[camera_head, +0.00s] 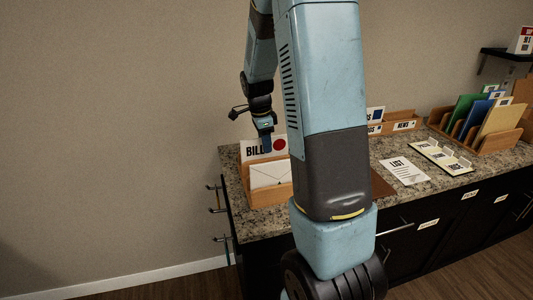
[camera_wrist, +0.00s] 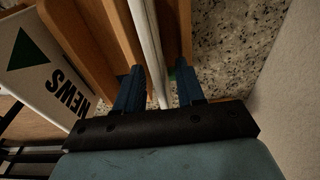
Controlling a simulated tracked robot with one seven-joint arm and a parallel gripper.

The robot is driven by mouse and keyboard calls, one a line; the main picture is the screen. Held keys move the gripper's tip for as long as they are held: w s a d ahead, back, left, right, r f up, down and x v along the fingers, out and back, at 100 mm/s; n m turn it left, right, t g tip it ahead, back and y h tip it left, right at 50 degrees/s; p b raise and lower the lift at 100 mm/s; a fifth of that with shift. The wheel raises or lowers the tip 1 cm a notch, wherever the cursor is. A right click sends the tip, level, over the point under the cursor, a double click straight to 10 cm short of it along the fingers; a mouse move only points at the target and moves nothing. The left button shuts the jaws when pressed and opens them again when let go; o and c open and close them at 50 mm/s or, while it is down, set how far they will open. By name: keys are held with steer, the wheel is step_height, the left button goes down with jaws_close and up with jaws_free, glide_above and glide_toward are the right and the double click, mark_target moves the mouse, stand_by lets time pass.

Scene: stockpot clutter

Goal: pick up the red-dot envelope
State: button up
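A white card reading "BILL" with a red dot (camera_head: 279,145) stands in a wooden holder (camera_head: 268,196) at the near left of the counter. A plain white envelope (camera_head: 269,174) stands in the same holder, in front of the card. My gripper (camera_head: 267,146) points down at the holder from above, by the card. In the wrist view my gripper (camera_wrist: 159,88) has its two blue fingers apart, one on each side of a thin white upright edge (camera_wrist: 149,45). Narrow gaps seem to show beside it. I cannot tell whether this edge is the envelope or the card.
Wooden walls (camera_wrist: 110,35) stand close to the fingers. A "NEWS" card with a green triangle (camera_wrist: 38,75) is at the left. A paper list (camera_head: 404,171), a cream tray (camera_head: 440,157) and a wooden file rack (camera_head: 497,137) lie further right. The wall is close behind.

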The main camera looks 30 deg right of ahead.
steer(key=shift+c, duration=0.3)
jaws_close()
steer(key=shift+r, duration=0.15)
